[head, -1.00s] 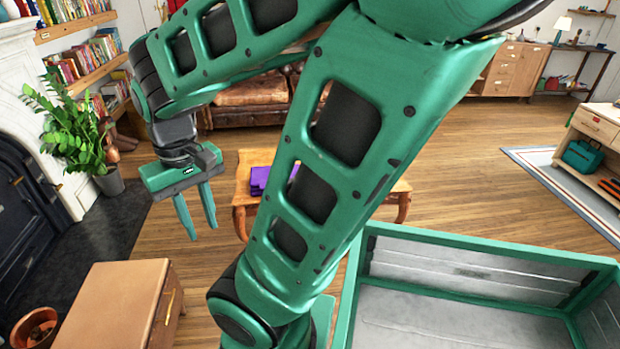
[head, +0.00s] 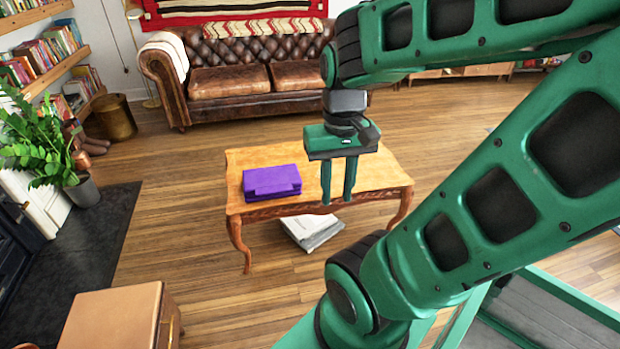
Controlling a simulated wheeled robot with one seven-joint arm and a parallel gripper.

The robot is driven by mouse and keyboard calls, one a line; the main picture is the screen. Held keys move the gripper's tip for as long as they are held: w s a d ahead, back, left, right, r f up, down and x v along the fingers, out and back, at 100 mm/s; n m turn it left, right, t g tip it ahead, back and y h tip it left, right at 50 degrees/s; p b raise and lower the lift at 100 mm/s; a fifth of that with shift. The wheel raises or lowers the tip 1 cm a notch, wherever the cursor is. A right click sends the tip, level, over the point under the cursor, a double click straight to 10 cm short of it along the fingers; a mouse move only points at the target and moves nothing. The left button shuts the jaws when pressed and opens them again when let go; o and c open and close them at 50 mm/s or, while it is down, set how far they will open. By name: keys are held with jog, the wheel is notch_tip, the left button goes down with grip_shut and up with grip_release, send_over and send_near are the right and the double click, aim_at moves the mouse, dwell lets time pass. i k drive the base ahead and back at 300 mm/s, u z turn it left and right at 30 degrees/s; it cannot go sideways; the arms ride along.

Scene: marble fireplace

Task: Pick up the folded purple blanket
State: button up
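The folded purple blanket (head: 272,181) lies flat on the left part of a low wooden coffee table (head: 345,172). It is a neat rectangular stack and shows in full. My gripper (head: 338,200) points down, to the right of the blanket in the picture, in front of the table as seen from the camera. Its two green fingers are apart with a gap between them and nothing in it. The gripper is clear of the blanket.
A brown leather sofa (head: 245,75) stands behind the table. White papers or books (head: 312,230) lie on the floor under the table. A wooden cabinet (head: 115,318) is at the front left, and a potted plant (head: 40,140) stands at the left. Wooden floor is open left of the table.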

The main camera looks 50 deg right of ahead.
aim_at(282, 181)
jog(key=z, duration=1.9)
jog(key=k, duration=1.1)
jog(key=u, duration=0.85)
jog(key=i, duration=1)
jog(key=u, duration=0.05)
